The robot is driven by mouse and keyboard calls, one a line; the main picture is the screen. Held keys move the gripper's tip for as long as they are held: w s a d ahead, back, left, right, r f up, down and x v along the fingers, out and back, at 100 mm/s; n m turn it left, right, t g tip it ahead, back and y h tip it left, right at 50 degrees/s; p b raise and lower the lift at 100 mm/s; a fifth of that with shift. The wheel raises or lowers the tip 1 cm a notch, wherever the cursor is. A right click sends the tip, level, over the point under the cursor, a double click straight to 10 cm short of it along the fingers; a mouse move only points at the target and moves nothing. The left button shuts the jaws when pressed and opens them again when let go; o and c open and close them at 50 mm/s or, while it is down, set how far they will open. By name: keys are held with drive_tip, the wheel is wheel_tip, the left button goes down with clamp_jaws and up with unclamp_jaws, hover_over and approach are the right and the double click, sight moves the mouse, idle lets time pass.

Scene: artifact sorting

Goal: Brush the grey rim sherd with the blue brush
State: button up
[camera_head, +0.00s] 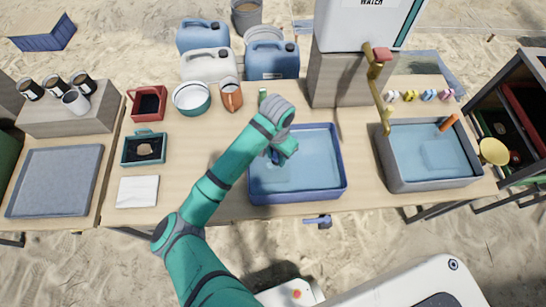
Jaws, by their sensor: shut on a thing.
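My arm reaches over the blue basin (342,165) of water on the middle table. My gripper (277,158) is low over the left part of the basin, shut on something. The wrist hides most of it; a small dark blue patch shows at the jaws, and I cannot tell for sure whether it is the blue brush. A brownish-grey sherd (145,148) lies in a small dark green tray (129,151) to the left of the arm. I cannot tell whether it is the grey rim sherd. No other sherd can be made out in the basin.
A white cloth (138,191) lies in front of the green tray. A red tray (133,106), a white bowl (190,99) and an orange-brown jug (231,96) stand behind. A grey basin (394,170) with a brass tap (384,112) is right. Jerrycans (208,65) stand at the back.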

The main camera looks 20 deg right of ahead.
sight(266, 167)
drive_tip(key=shift+s+a, duration=0.2)
drive_tip(key=shift+a, duration=1.85)
drive_tip(key=shift+w+d+f, duration=0.1)
drive_tip(key=shift+d, duration=1)
drive_tip(key=shift+w+d, duration=0.1)
drive_tip(key=shift+d, duration=1)
drive_tip(key=shift+w+r, duration=0.1)
drive_tip(key=shift+r, duration=4.4)
drive_tip(key=shift+s, duration=0.2)
